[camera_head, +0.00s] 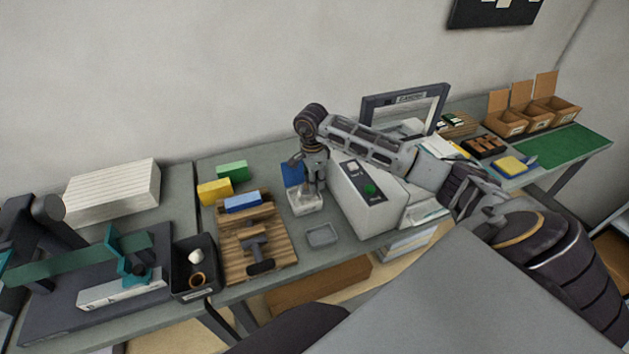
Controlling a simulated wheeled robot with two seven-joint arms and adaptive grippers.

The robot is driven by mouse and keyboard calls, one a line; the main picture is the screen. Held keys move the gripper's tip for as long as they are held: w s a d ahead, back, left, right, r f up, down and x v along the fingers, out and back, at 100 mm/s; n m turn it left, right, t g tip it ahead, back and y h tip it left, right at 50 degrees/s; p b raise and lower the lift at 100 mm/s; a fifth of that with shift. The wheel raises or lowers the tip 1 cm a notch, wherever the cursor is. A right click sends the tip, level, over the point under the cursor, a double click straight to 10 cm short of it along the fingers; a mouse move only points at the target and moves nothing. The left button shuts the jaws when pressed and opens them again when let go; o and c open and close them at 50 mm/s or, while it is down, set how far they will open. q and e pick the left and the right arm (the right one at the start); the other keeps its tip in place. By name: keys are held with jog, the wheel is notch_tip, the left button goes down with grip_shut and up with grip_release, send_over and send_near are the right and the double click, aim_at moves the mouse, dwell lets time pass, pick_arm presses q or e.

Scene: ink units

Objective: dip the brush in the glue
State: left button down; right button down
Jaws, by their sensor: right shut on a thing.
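My right gripper (314,182) points down over a small white square pot (305,208), which looks like the glue container. It is shut on a thin thing that I take to be the brush; its shape is hardly visible between the fingers. The lower end is at or inside the pot's opening. I cannot tell whether it touches the glue. My left gripper is not in view.
A grey-white machine (363,203) with a green button stands right beside the pot. A wooden board (240,268) with tools is on the left. A dark bin (183,280) stands further left.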

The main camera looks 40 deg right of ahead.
aim_at(305, 187)
jog(key=shift+r+p, duration=1.75)
jog(key=shift+r, duration=1.7)
jog(key=shift+a, duration=0.1)
jog(key=a+n, duration=0.2)
jog(key=n, duration=0.1)
jog(key=a+n, duration=0.1)
jog(key=shift+w+a+f+n, duration=0.2)
jog(key=shift+f+n, duration=0.05)
jog(key=shift+n, duration=0.05)
jog(key=a+f+n, duration=0.1)
jog(key=a+n, duration=1.1)
jog(key=n, duration=0.4)
jog(key=shift+s+a, duration=0.1)
